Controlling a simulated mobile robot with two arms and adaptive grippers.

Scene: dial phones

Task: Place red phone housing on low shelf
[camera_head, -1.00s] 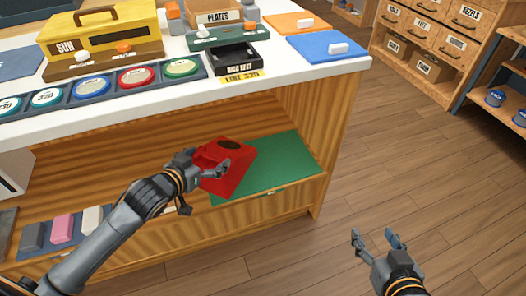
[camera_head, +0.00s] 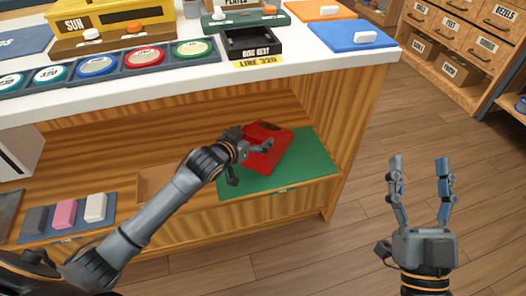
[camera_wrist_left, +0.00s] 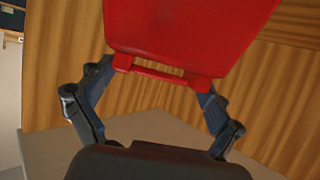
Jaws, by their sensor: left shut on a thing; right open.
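The red phone housing (camera_head: 268,147) is over the green mat (camera_head: 305,165) on the low shelf (camera_head: 150,150) under the white counter. I cannot tell whether it touches the mat. My left gripper (camera_head: 256,148) is shut on the housing from its left side. In the left wrist view the housing (camera_wrist_left: 185,35) fills the top, with my left gripper's fingers (camera_wrist_left: 155,95) at either side of its lower edge. My right gripper (camera_head: 420,165) is open and empty over the wood floor, right of the counter.
On the shelf's left lies a blue mat with grey, pink and white blocks (camera_head: 66,213). The counter top (camera_head: 300,70) overhangs the shelf and carries dials (camera_head: 145,57), a black tray (camera_head: 250,43) and a blue board (camera_head: 352,36). Floor at the right is clear.

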